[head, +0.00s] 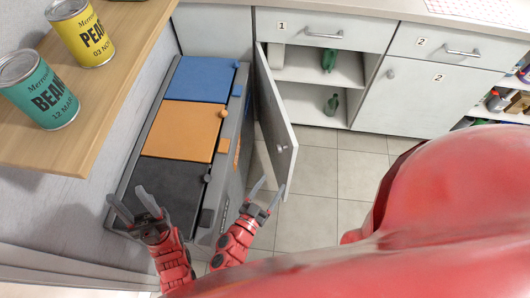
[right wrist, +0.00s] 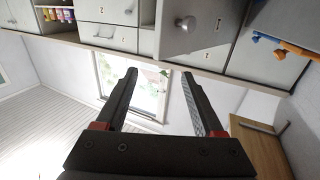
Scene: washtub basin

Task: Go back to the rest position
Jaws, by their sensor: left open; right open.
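My left gripper (head: 128,200) is open and empty in the head view, in front of the black lid (head: 165,190) of the grey bin unit. My right gripper (head: 272,187) is open and empty to its right, beside the lower end of the open cabinet door (head: 277,115). In the right wrist view, its two fingers (right wrist: 160,75) stand apart with nothing between them. The view is tilted and shows the room upside down, so I cannot tell the exact gap between that gripper and the door.
A wooden shelf (head: 105,105) at left holds a teal beans can (head: 42,90) and a yellow peas can (head: 80,33). The bin unit has blue (head: 200,80) and orange (head: 185,130) lids, closed. Green bottles (head: 329,60) stand in the open cabinet. The tiled floor (head: 335,175) is clear.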

